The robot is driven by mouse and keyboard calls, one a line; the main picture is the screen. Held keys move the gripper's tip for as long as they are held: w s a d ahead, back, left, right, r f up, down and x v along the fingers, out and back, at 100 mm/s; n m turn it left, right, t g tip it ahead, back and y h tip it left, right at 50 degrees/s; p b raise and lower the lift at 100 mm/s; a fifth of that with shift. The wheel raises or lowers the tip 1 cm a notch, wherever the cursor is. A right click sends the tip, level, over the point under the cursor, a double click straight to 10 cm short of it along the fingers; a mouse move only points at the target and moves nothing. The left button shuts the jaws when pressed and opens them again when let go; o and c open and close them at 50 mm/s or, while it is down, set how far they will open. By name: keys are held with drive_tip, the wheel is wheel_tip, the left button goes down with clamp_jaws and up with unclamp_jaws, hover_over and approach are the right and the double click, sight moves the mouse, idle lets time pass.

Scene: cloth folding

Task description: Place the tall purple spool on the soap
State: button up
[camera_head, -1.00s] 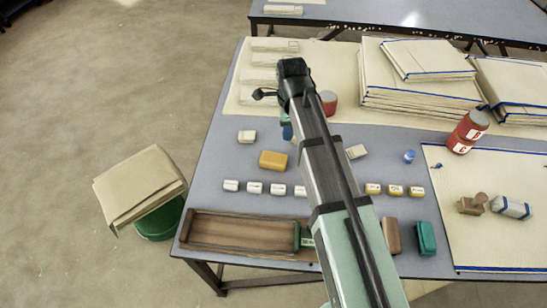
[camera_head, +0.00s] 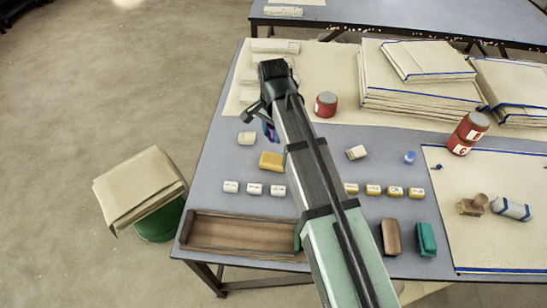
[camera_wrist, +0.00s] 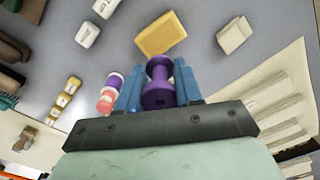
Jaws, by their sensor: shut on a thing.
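The tall purple spool (camera_wrist: 158,92) stands between the two blue fingers of my gripper (camera_wrist: 157,78) in the wrist view. The fingers are shut on it. In the head view the gripper (camera_head: 268,127) is partly hidden by my arm, and a bit of purple shows below it. A yellow-orange block (camera_head: 271,161), which looks like the soap, lies on the table in front of the gripper. It also shows in the wrist view (camera_wrist: 161,34), apart from the spool. An off-white block (camera_head: 247,138) lies to its left.
Small white blocks (camera_head: 254,189) and yellow-marked blocks (camera_head: 374,190) form a row. A wooden tray (camera_head: 240,234) lies at the front edge. A red can (camera_head: 326,105) stands behind. Pink and purple spools (camera_wrist: 108,92) stand beside my gripper in the wrist view.

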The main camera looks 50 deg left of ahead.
sight(274, 159)
drive_tip(key=shift+f, duration=5)
drive_tip(key=shift+f, duration=0.1)
drive_tip(key=o, duration=1)
wheel_tip(274, 159, up, 12)
drive_tip(key=shift+r, duration=0.15)
